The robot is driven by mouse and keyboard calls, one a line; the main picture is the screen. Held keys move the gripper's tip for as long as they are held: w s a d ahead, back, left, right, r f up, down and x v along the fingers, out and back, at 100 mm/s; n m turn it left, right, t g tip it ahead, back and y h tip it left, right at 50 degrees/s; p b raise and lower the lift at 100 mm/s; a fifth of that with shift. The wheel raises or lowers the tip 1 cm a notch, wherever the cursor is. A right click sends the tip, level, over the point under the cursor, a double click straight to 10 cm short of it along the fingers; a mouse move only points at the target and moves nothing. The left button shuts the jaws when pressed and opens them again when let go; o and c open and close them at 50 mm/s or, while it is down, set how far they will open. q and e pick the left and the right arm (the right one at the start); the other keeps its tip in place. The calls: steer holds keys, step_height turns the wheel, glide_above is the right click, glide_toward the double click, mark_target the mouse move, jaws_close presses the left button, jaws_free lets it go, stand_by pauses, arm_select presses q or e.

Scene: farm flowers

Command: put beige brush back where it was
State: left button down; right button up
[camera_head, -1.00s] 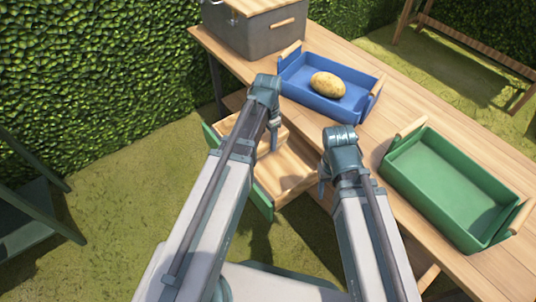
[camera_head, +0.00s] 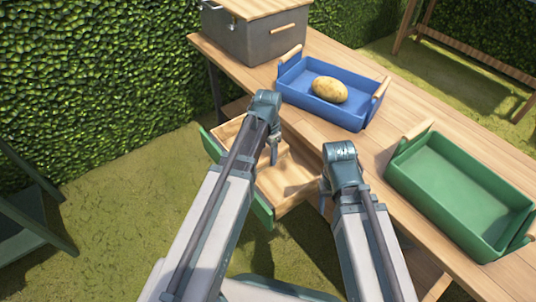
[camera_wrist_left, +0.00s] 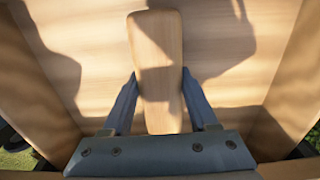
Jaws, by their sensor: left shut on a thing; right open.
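The beige brush (camera_wrist_left: 157,40) shows in the left wrist view as a long, pale wooden block between the two fingers of my left gripper (camera_wrist_left: 160,80). The gripper is shut on it, above the floor of the open wooden drawer (camera_head: 283,180). Whether the brush touches the floor I cannot tell. In the head view my left gripper (camera_head: 274,157) points down into the drawer, and the brush is hidden by the arm. My right gripper (camera_head: 325,192) is open and empty, at the drawer's right side by the table edge.
The wooden table (camera_head: 395,122) holds a blue tray (camera_head: 335,112) with a potato (camera_head: 330,89), a green tray (camera_head: 450,232) and a grey box (camera_head: 262,40). The drawer has a green front (camera_head: 263,211). A hedge stands behind. Grass lies at the left.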

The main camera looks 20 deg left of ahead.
mark_target(268, 151)
arm_select(q)
steer(key=shift+c, duration=0.8)
jaws_free()
step_height(268, 151, up, 12)
steer(key=p, duration=1.2)
steer(key=shift+r, duration=0.15)
steer(key=s+d+r+n+p, duration=0.1)
steer(key=s+d+r+p, duration=0.2)
steer(key=r+p, duration=0.4)
steer(key=s+d+r+n+p, duration=0.1)
steer(key=s+d+r+p, duration=0.3)
steer(key=s+r+p, duration=0.2)
steer(key=s+d+r+n+y+p, duration=0.1)
steer(key=s+d+r+p, duration=0.2)
steer(key=s+r+p, duration=0.2)
steer(key=shift+s+d+r+n+p, duration=0.15)
steer(key=shift+d+r+n+p, duration=0.2)
steer(key=shift+r+p, duration=1.5)
